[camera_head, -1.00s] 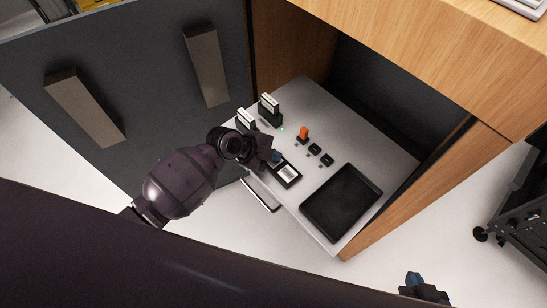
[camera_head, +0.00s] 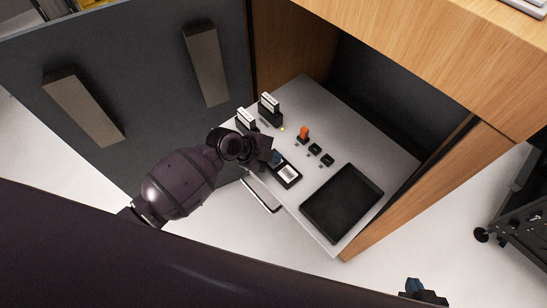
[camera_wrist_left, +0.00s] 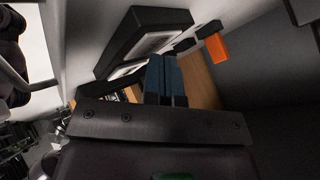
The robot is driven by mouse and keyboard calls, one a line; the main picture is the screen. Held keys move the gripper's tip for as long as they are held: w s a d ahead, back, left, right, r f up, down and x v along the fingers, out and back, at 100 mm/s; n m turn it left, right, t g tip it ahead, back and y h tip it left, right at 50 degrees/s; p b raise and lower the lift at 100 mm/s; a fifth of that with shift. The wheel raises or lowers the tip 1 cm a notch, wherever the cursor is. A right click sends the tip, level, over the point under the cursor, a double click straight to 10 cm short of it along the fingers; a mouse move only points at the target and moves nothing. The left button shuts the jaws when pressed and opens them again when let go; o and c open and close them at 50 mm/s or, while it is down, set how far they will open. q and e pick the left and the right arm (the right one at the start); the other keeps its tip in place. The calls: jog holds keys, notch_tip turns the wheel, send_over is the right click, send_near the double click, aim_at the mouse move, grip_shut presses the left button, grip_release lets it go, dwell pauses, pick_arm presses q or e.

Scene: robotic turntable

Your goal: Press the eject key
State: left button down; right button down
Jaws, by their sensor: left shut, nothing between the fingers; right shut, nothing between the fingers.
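A flat black unit with a white label (camera_head: 288,172) sits near the front edge of the pale shelf. My left gripper (camera_head: 276,158) is at its upper left end, with its blue fingertips (camera_wrist_left: 166,77) closed together and empty. In the left wrist view the unit (camera_wrist_left: 141,38) is just beyond the fingertips; I cannot tell whether they touch. Two small black keys (camera_head: 315,149) and (camera_head: 327,160) and an orange upright piece (camera_head: 304,133) stand behind it. I cannot tell which part is the eject key. My right gripper (camera_head: 413,286) is shut at the bottom right, away from the shelf.
Two black holders with white-labelled cartridges (camera_head: 269,107) and (camera_head: 246,118) stand left of the keys. A small yellowish light (camera_head: 282,129) shows near them. A black tray (camera_head: 342,203) lies on the right. Wooden cabinet walls (camera_head: 395,190) and an open dark door (camera_head: 150,90) flank the shelf.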

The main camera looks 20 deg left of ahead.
pick_arm(q)
jog(key=shift+r, duration=0.2)
jog(key=shift+r+p, duration=0.35)
jog(key=shift+r, duration=0.3)
pick_arm(e)
jog(key=shift+w+r, duration=0.1)
jog(key=shift+r, duration=0.55)
